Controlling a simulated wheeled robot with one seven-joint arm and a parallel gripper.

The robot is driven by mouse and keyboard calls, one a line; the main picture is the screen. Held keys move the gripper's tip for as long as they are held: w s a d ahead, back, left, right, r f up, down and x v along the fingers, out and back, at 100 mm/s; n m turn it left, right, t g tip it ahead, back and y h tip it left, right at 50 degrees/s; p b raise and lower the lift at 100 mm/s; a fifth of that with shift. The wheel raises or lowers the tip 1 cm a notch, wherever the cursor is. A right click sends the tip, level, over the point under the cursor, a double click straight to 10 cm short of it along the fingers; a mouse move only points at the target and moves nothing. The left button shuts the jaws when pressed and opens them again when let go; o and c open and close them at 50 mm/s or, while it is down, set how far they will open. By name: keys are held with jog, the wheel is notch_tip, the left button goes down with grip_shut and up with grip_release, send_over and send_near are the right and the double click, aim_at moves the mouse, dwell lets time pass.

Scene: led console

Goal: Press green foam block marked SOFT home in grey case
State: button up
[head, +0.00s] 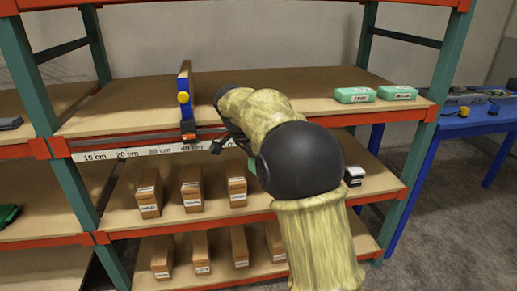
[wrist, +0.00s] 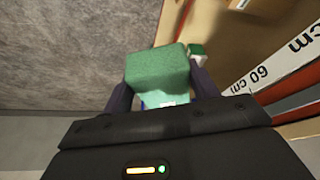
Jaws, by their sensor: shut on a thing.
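A green foam block (wrist: 162,68) is between the two dark fingers of my gripper (wrist: 162,88) in the wrist view. The gripper is shut on it. A white label shows at its near lower edge, but I cannot read it. In the head view, my arm hides most of the gripper, and a bit of green (head: 252,166) shows beside the dark elbow, in front of the shelving. Two green blocks with white labels (head: 354,95) (head: 397,93) lie on the upper shelf at right; their words are too small to read surely. I cannot clearly make out the grey case.
A blue upright tool with a yellow knob (head: 185,98) stands at the upper shelf's front edge. Several brown labelled boxes (head: 191,188) fill the lower shelves. A small black-and-white item (head: 353,176) sits on the middle shelf. A blue table (head: 455,126) holding grey items stands at right.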

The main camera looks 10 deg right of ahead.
jog(key=s+d+f+n+t+y+p, duration=0.15)
jog(key=f+n, duration=0.35)
jog(key=f, duration=0.8)
jog(key=s+d+f+n+t+y+p, duration=0.1)
jog(key=s+d+f+n+y, duration=0.3)
jog(key=f, duration=0.9)
jog(key=s+a+r+n+h+p, duration=0.1)
jog(key=s+r+n+p, duration=0.2)
jog(key=p, duration=2.3)
jog(key=s+r, duration=0.4)
jog(key=r, duration=0.2)
jog(key=shift+s+a+n, duration=0.2)
jog(key=shift+s+n, duration=0.1)
